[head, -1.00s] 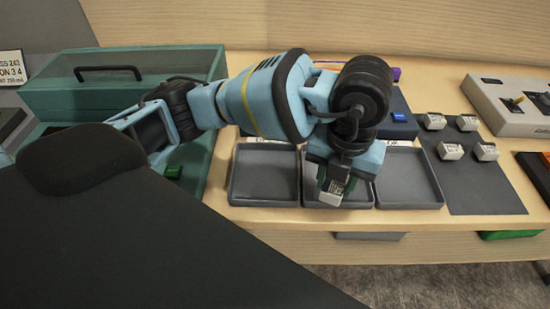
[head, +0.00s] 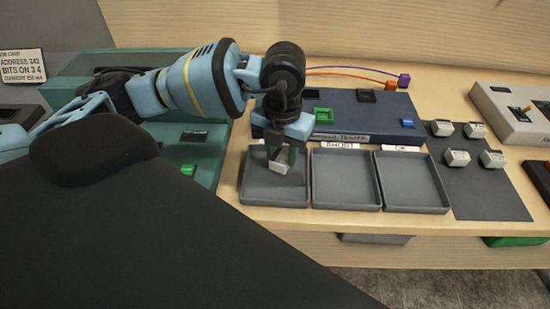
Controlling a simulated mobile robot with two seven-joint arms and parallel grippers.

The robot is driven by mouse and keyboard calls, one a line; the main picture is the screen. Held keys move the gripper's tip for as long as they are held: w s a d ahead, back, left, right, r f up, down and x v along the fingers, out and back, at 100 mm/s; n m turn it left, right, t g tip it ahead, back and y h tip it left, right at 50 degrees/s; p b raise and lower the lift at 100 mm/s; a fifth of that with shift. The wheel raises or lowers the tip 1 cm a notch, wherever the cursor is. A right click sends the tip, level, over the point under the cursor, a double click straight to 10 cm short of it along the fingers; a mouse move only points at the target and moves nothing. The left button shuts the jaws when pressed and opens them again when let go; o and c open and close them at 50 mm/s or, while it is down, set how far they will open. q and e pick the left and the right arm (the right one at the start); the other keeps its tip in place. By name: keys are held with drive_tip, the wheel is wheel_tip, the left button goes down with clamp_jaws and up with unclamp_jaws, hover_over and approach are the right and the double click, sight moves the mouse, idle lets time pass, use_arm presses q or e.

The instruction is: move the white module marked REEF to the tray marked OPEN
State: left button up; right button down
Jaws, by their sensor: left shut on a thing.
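My left gripper (head: 281,158) is shut on a white module (head: 278,167) over the left tray (head: 272,191). The module's marking cannot be read, and I cannot tell whether it touches the tray floor. The label of the left tray is hidden behind the gripper and arm. The middle tray (head: 346,186) has a label that seems to read SHORT; the right tray (head: 412,184) has a short label, perhaps OK. Both are empty. No tray label legibly reads OPEN. My right gripper is not in view.
Several white modules (head: 456,157) stand on a dark mat (head: 485,195) at the right. A blue console (head: 350,122) lies behind the trays, with orange and purple leads. A teal case (head: 185,150) is at the left. A grey control box (head: 510,115) is at the far right.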

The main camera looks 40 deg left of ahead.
sight(277, 153)
use_arm(q)
drive_tip(key=shift+a, duration=0.65)
wheel_tip(277, 153, down, 3)
drive_tip(key=shift+f, duration=0.35)
drive_tip(key=shift+f, duration=0.1)
drive_tip(key=o, duration=1)
wheel_tip(277, 153, up, 12)
drive_tip(key=shift+r+p, duration=0.15)
drive_tip(key=shift+p, duration=0.25)
